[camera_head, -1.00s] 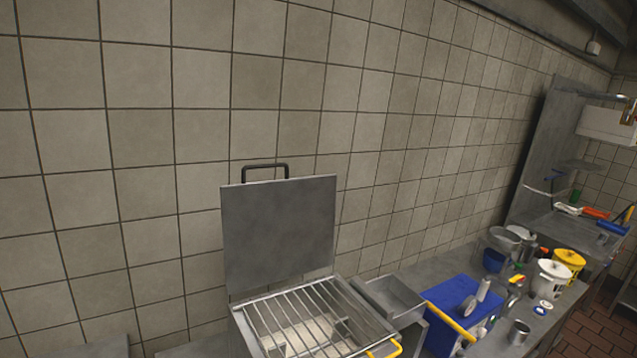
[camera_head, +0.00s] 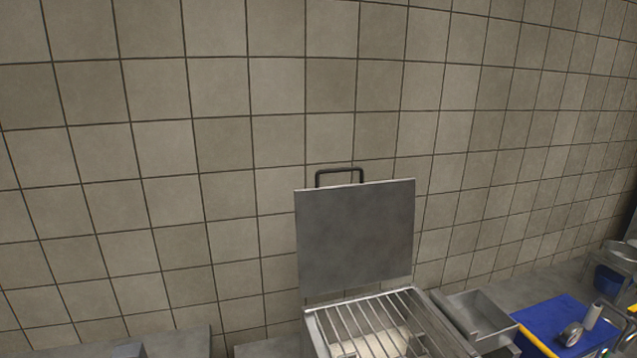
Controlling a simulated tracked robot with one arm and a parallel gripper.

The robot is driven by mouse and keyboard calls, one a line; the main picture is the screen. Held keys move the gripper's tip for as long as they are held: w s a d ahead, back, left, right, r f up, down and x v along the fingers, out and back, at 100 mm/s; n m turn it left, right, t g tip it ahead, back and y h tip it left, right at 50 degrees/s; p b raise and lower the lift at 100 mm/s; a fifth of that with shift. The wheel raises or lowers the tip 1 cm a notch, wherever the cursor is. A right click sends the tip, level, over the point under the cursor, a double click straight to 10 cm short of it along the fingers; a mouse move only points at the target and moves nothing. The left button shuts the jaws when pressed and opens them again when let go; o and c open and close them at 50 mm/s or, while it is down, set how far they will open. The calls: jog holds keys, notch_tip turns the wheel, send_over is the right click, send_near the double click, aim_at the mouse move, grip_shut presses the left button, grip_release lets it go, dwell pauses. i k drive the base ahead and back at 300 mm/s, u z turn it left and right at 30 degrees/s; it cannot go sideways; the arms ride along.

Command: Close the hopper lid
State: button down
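The hopper lid (camera_head: 356,238) is a flat grey metal plate. It stands open and upright at the back of the hopper, in front of the tiled wall. A dark bar handle (camera_head: 339,174) sticks up from its top edge. The hopper (camera_head: 312,330) lies below the lid, at the bottom of the picture. A metal bar grate (camera_head: 374,322) covers its mouth, with something pale under the bars. The hopper's front is cut off by the frame edge. My gripper is not in view.
A grey metal tray (camera_head: 478,314) sits just right of the hopper. A grey metal surface (camera_head: 180,343) is at lower left. The wall (camera_head: 220,120) is bare.

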aim_at(353, 236)
jog(key=i, duration=0.95)
jog(key=u, duration=0.05)
